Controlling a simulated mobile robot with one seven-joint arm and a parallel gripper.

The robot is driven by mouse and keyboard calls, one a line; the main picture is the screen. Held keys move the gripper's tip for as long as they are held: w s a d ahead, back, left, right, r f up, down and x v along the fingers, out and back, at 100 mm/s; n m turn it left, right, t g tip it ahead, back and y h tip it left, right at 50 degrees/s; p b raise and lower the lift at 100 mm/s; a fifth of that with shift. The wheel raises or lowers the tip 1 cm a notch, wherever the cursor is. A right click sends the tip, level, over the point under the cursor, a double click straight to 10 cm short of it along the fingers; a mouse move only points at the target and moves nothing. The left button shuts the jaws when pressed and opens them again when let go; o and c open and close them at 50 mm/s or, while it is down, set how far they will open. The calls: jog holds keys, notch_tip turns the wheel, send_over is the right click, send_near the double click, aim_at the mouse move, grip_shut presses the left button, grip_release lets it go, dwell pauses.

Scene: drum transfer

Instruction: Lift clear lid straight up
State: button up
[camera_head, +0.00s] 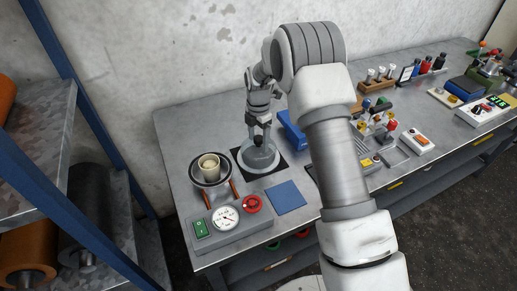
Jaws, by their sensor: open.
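The clear lid (261,158) is a round, see-through disc with a dark knob at its middle. It lies on a black square mat (245,171) on the metal bench. My gripper (259,139) points down right above the lid, with its fingertips around or just over the knob. My gripper is open; whether the fingers touch the knob is too small to tell. A drum-like pot (196,179) with a dark rim stands to the left, open at the top, with a cream-coloured cup (208,164) inside.
A control box (228,229) with a dial, green switch and red button sits at the front left. A blue square pad (285,195) lies right of it. A blue bin (291,130) stands right of the lid, partly behind my arm. Instruments crowd the right bench; a blue-framed shelf (75,100) stands left.

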grip_shut()
jog(key=shift+r, duration=0.1)
dwell(1.2)
